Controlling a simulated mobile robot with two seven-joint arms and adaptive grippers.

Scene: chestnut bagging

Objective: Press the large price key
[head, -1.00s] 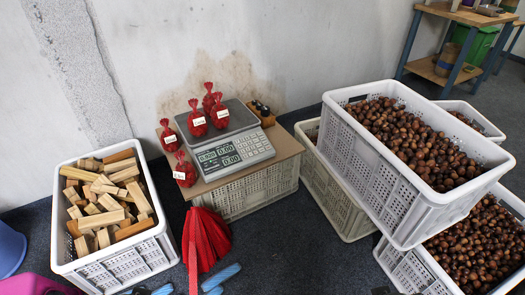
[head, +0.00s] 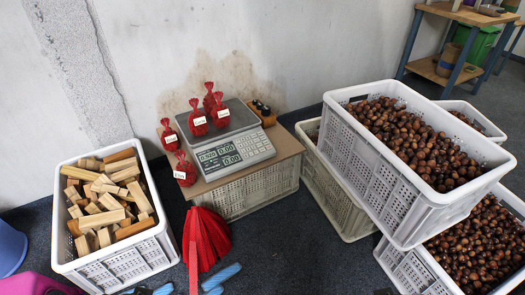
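The grey scale (head: 222,143) stands on a wooden board (head: 275,150) laid over a light crate (head: 262,190). Its front panel has a lit display (head: 216,155) reading zeros and a keypad (head: 251,148) to the right. The keys are too small to tell the large price key from the others. Several red net bags with white labels are here: some stand on the scale's plate (head: 232,108), others, such as one red bag (head: 185,172), stand beside its left side. Neither of my grippers is in view, and nothing covers the keypad.
A white crate of wood blocks (head: 68,255) stands left. Crates of chestnuts (head: 370,165) are stacked right. Red net sleeves (head: 206,238) hang in front of the board. Small dark-topped items (head: 262,107) sit behind the scale's right side. Blue objects (head: 221,277) lie at the bottom edge.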

